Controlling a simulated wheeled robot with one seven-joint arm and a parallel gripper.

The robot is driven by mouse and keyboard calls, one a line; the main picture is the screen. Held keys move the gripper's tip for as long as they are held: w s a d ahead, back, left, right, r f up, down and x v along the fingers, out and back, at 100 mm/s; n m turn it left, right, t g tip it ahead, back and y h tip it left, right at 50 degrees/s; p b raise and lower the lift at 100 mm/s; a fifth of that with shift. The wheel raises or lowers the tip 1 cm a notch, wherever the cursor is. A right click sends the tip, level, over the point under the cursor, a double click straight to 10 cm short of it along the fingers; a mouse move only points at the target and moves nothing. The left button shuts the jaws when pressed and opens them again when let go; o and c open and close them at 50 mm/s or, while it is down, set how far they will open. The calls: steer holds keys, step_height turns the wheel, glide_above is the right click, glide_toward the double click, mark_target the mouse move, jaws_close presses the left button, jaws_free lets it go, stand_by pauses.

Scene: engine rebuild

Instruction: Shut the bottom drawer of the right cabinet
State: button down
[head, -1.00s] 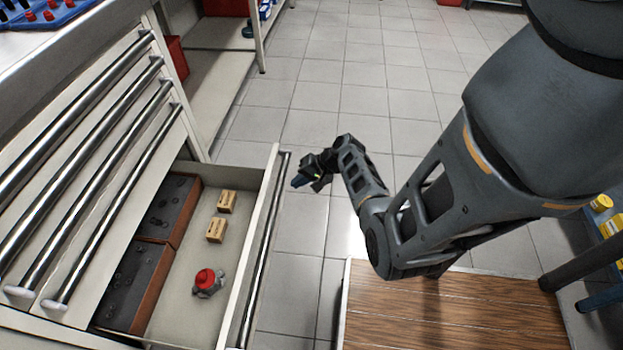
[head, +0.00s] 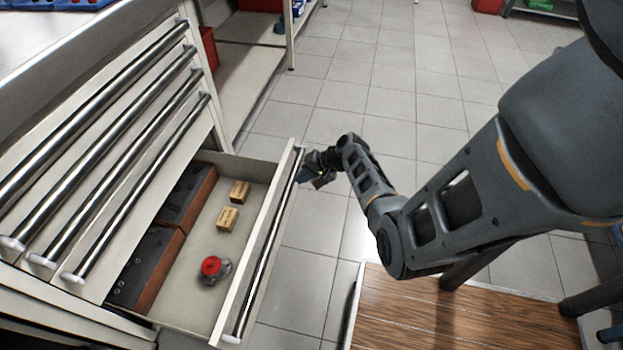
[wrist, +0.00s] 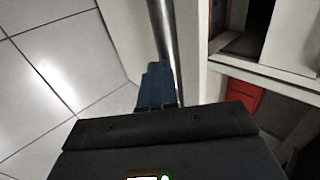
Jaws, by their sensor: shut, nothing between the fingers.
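The bottom drawer (head: 226,312) of the cabinet is pulled well open, with its long silver handle bar (head: 262,262) on the front. Inside lie two dark blocks with red-brown sides (head: 182,200), two small tan boxes (head: 228,218) and a red-topped grey part (head: 211,267). My gripper (head: 306,176) is at the far end of the drawer front, close to the handle. In the wrist view my blue fingers (wrist: 157,88) are shut and empty, right beside the handle bar (wrist: 164,40). I cannot tell whether they touch it.
Upper drawers with silver handles (head: 150,185) are shut above. A wood-topped surface (head: 440,315) stands at the lower right under my arm. Open tiled floor (head: 400,105) lies beyond the drawer. A shelf with red bins (head: 208,48) stands behind the cabinet.

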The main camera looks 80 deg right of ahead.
steer(key=w+a+b, duration=0.1)
steer(key=w+b, duration=1.1)
steer(key=w, duration=1.9)
steer(key=shift+w+a+r, duration=0.1)
steer(key=shift+w+r, duration=0.05)
steer(key=shift+r, duration=0.05)
